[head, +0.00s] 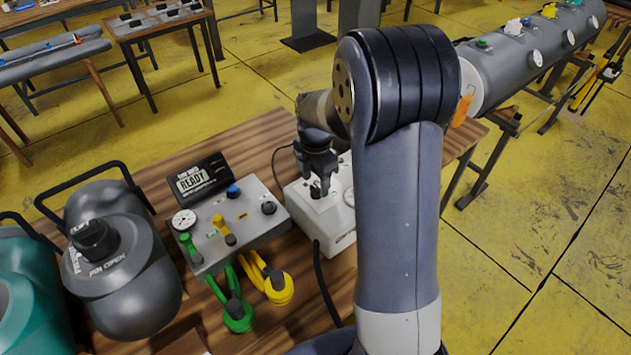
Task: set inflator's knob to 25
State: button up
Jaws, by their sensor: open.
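A white box-shaped unit (336,238), which looks like the inflator, stands on the wooden table with a black hose from its front. A small dark knob (317,191) is on its top face, on a lighter plate. A round dial (348,197) sits to the knob's right, partly hidden behind my arm. My gripper (320,178) points down right over the knob, with its fingers around or just above it; I cannot tell if they touch. The jaws are open. The knob's scale and setting are too small to read.
Green (237,313) and yellow (278,288) fittings lie in front. A grey canister (130,285) stands further left. My arm hides the table's right part.

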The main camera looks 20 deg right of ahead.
jog(key=shift+f, duration=0.8)
jog(key=shift+c, duration=0.3)
jog(key=c, duration=0.9)
